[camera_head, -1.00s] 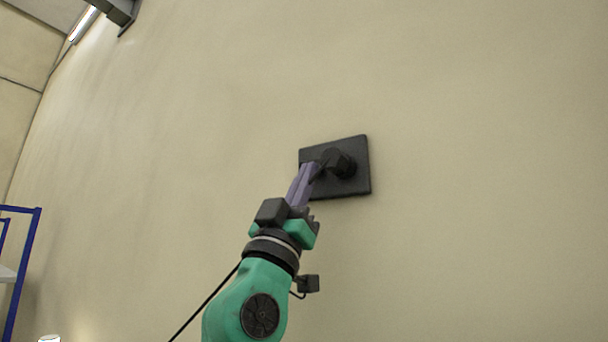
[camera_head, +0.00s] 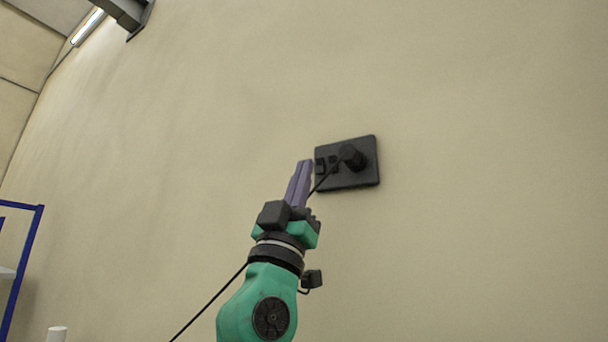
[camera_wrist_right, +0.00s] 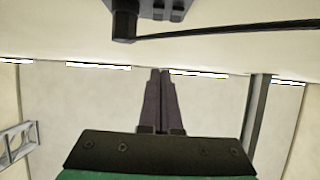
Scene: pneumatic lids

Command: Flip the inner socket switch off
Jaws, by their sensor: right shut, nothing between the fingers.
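A black socket plate (camera_head: 367,178) is fixed on the beige wall in the head view. A black plug (camera_head: 352,157) sits in its right part, with a cable running down left behind my right gripper. Two small switches are left of the plug: the inner switch (camera_head: 334,163) beside it and the outer one (camera_head: 320,166) by the plate's left edge. Their on or off position is too small to tell. My right gripper (camera_head: 305,163) is shut and empty, its purple fingertips just left of the plate. The right wrist view shows the fingertips (camera_wrist_right: 161,72) apart from the plug (camera_wrist_right: 124,20). My left gripper is out of view.
The cable (camera_wrist_right: 230,29) stretches across the right wrist view near the plate. A blue rack frame (camera_head: 22,270) and a white cylinder (camera_head: 57,334) stand at the lower left of the head view. The wall around the plate is bare.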

